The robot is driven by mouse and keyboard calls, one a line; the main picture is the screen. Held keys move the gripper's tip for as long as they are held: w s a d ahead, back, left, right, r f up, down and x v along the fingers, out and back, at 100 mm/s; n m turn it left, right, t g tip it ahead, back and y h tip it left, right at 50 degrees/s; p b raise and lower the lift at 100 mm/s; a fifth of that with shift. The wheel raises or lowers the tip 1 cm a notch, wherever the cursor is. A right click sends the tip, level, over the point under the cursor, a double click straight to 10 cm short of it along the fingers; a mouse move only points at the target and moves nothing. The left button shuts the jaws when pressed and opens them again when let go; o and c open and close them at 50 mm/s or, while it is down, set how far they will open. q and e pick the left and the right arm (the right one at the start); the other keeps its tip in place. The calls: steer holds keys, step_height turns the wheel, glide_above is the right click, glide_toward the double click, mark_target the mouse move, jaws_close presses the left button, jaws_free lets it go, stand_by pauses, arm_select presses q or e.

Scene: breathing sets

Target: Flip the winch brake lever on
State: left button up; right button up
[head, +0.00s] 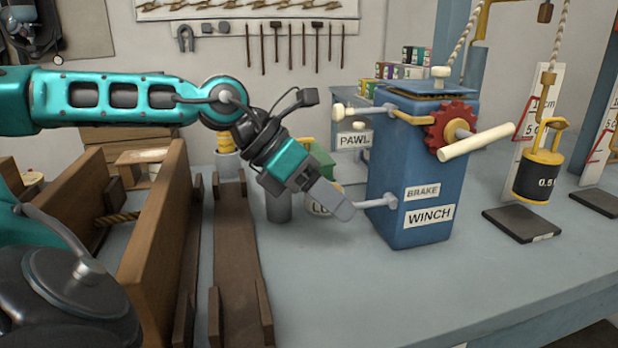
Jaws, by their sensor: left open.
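The blue winch box (415,170) stands on the bench right of centre, with a WINCH label and a BRAKE label (422,192) on its front. The brake lever (378,202) is a pale short rod that sticks out to the left from the box beside the BRAKE label. My left gripper (340,208) reaches in from the left, with its grey fingertips at the lever's outer end. The finger overlaps the lever tip in the picture, and I cannot tell whether they touch. The gripper is open, and nothing shows between its fingers. My right gripper is not in view.
A red gear (450,128) and a cream crank handle (478,143) jut out on the winch's right. A PAWL label (354,140) and knob are at its left. A black weight (537,178) hangs farther right. Wooden rails (235,250) lie at left. The front bench is clear.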

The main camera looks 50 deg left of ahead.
arm_select(q)
steer(key=v, duration=1.2)
steer(key=shift+s+r+p, duration=0.15)
steer(key=shift+r+p, duration=0.1)
steer(key=shift+p, duration=0.1)
steer(key=shift+a, duration=0.1)
